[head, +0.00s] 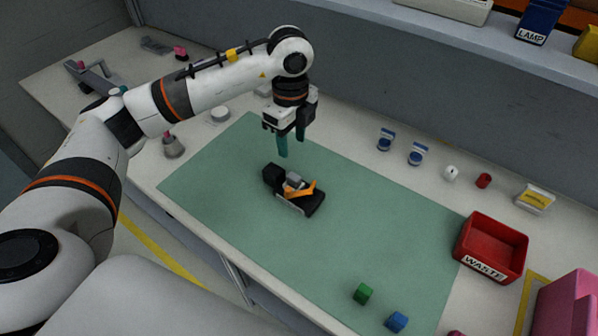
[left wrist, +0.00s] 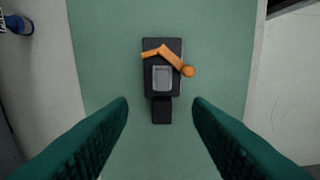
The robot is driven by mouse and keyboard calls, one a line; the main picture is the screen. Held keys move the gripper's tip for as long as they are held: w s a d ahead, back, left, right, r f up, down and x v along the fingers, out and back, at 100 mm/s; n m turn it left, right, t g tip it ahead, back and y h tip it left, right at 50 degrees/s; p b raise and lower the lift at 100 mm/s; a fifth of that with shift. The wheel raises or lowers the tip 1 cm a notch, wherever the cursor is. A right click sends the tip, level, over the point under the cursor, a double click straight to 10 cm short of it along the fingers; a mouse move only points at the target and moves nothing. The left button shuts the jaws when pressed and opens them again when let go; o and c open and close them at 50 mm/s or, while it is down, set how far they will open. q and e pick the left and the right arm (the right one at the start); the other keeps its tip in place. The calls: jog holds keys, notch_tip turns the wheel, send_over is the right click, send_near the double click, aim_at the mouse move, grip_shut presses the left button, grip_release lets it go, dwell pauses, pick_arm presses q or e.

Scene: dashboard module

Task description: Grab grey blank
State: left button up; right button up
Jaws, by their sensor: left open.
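The grey blank (left wrist: 161,78) is a small grey block seated in a black fixture (left wrist: 150,46) on the green mat. An orange lever (left wrist: 170,56) lies across the fixture just beyond the blank in the left wrist view. In the head view the blank (head: 294,181) shows near the middle of the black fixture (head: 312,203), next to the orange lever (head: 302,191). My left gripper (head: 291,150) is open and empty, pointing down above the mat, apart from the fixture. In the left wrist view its teal fingers (left wrist: 160,108) stand wide on either side of the fixture's near end. My right gripper is not visible.
A red waste bin (head: 492,248) stands at the right. Several small items line the back by the wall. The green mat (head: 390,230) is clear around the fixture.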

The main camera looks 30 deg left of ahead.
pick_arm(q)
jog(key=p, duration=0.1)
send_over(293, 176)
jog(key=f, duration=0.4)
jog(key=shift+a, duration=0.2)
jog(key=shift+f, duration=0.45)
jog(key=shift+w+f, duration=0.1)
jog(key=shift+f, duration=0.1)
notch_tip(293, 176, down, 4)
jog(key=shift+d+f+p, duration=0.15)
jog(key=shift+f+p, duration=0.05)
jog(key=shift+p, duration=0.8)
jog(key=shift+f, duration=0.35)
grip_shut()
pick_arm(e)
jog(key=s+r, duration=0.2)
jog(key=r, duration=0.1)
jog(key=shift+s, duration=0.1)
